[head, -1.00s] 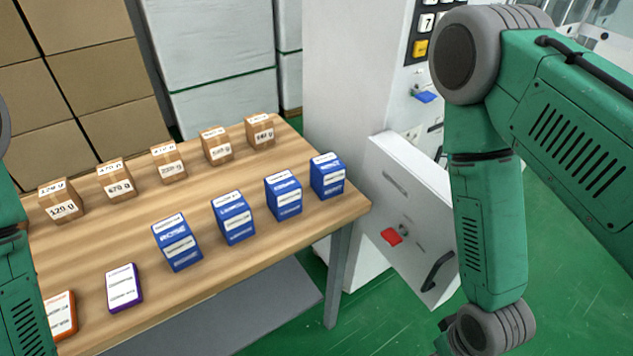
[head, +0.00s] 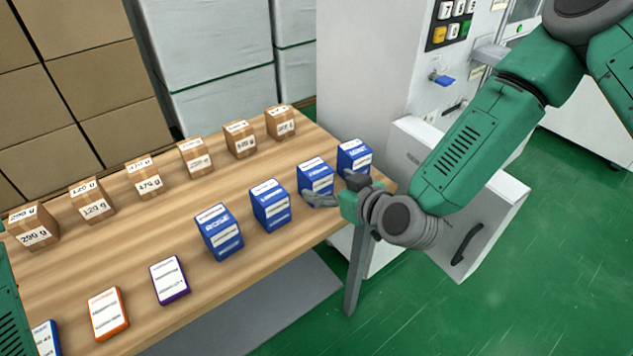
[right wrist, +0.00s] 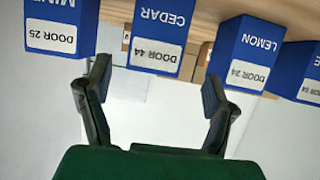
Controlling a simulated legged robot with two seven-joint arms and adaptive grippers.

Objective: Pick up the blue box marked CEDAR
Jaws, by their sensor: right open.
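The blue box marked CEDAR (head: 315,174) stands on the wooden table, second from the right in the row of blue boxes. In the right wrist view the CEDAR box (right wrist: 160,38) shows upside down with a DOOR 44 label, across the gap between the fingers. My right gripper (head: 338,188) is at the table's front edge, close in front of this box. It is open and empty, and its fingers (right wrist: 157,80) are spread apart. I cannot tell whether the fingertips reach past the box's front face. My left gripper is out of view.
The MINT box (right wrist: 58,25) and LEMON box (right wrist: 247,52) stand close on either side. The ROSE box (head: 219,232) is further left. Brown boxes (head: 196,157) line the table's back. A white machine with an open door (head: 497,215) stands at the right.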

